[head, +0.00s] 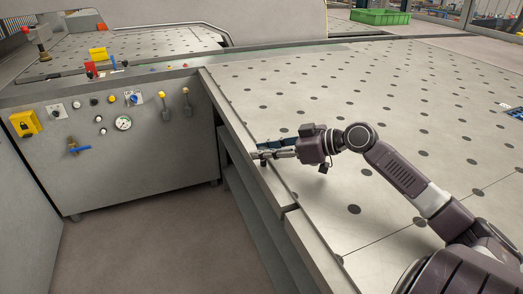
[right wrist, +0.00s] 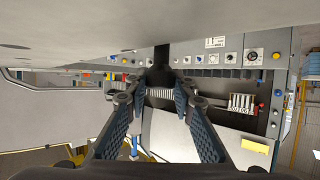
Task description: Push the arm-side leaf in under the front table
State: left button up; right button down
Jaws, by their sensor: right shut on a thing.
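The front table (head: 390,110) is a wide grey top with rows of dark round holes, filling the right of the head view. A metal strip (head: 236,128) runs along its left edge, with a seam lower down; I cannot tell for sure whether this is the arm-side leaf. My right gripper (head: 262,153) reaches over the table to this edge. In the right wrist view its fingers (right wrist: 160,80) close around a dark upright piece (right wrist: 161,56) by a grey surface. What that piece belongs to is unclear. My left gripper is out of view.
A steel control cabinet (head: 150,170) with knobs, a gauge and a yellow lock box (head: 25,123) stands left of the table. Bare floor (head: 165,245) lies between them. A green crate (head: 380,17) stands far back. Another perforated top (head: 130,46) is behind the cabinet.

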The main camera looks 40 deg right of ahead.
jog(key=c, duration=2)
grip_release()
jog(key=shift+d, duration=0.15)
jog(key=o, duration=0.4)
jog(key=shift+s+d, duration=0.1)
jog(key=shift+d, duration=0.1)
jog(key=shift+a, duration=0.1)
jog(key=shift+r, duration=0.35)
notch_tip(320, 180, up, 9)
jog(key=shift+r, duration=0.1)
